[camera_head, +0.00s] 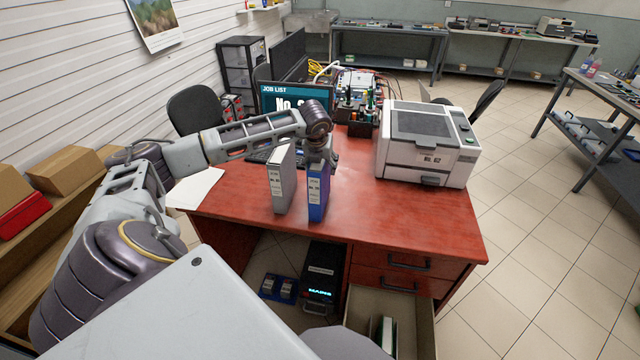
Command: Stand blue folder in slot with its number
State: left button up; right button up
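The blue folder (317,193) stands upright on the red desk, near its front edge. My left gripper (320,157) is at the top of the blue folder, reaching over the desk from the left. Its fingers are too small and covered to show whether they are shut on it. A grey folder (282,182) stands upright just left of the blue one. A monitor (290,92) behind reads "JOB LIST" and "No.", with the number partly hidden by my arm. An open drawer (418,325) at the lower right holds a thin white and green item (386,335). No numbered slot is clearly seen. My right gripper is out of view.
A white printer (428,142) stands on the right of the desk (400,215). A tool holder (355,118) is behind the folders. A black unit (320,275) and a blue tray (278,289) are below the desktop. The desktop's front right is clear.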

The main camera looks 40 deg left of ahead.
pick_arm(q)
jog(key=shift+f, duration=0.1)
dwell(0.3)
grip_shut()
dwell(0.6)
